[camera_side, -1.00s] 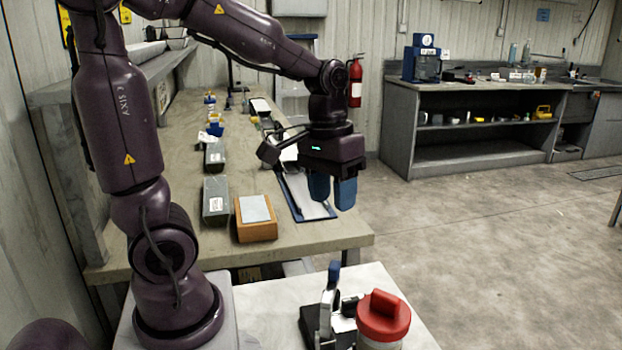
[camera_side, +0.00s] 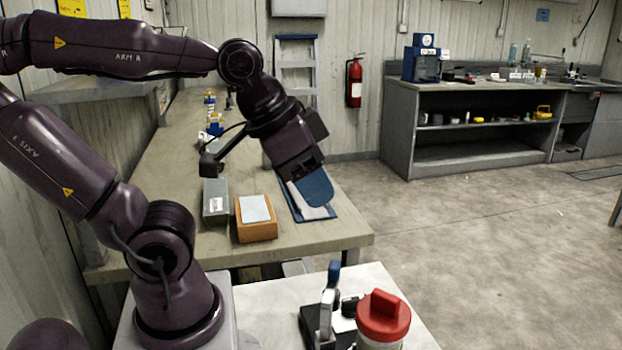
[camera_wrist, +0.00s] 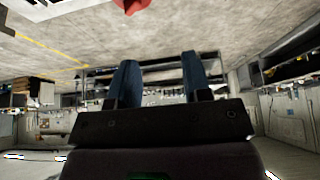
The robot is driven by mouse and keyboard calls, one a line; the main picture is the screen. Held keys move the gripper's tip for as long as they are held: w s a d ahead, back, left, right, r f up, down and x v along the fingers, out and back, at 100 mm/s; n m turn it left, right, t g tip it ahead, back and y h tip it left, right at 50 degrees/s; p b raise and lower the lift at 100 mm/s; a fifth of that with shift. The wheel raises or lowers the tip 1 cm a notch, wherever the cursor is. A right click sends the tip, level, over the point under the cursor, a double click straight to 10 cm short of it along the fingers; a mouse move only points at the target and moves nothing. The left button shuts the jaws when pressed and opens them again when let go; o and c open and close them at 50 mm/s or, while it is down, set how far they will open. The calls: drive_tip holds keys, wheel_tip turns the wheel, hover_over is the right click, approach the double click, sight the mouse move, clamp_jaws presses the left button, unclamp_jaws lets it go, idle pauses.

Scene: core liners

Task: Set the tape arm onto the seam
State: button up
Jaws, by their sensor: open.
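A small black and grey device with an upright blue-tipped lever (camera_side: 332,290) stands on the white table at the front; it may be the tape arm, but I cannot tell for sure. No seam can be made out. My gripper (camera_side: 316,192) is in the air above and behind that device, tilted, with its blue fingers overlapping in the side view. In the wrist view my gripper (camera_wrist: 158,62) shows two blue fingers spread apart with nothing between them.
A jar with a red lid (camera_side: 383,316) stands right of the device on the white table (camera_side: 263,303). Behind, a bench (camera_side: 290,240) holds an orange block (camera_side: 255,232), a grey box (camera_side: 215,213) and a blue clipboard (camera_side: 300,208). Open floor lies to the right.

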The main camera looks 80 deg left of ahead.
drive_tip(key=n+g+h, duration=0.4)
drive_tip(key=n+g, duration=0.4)
drive_tip(key=n, duration=0.4)
approach(334, 265)
drive_tip(key=x, duration=1)
drive_tip(key=shift+d, duration=0.1)
clamp_jaws()
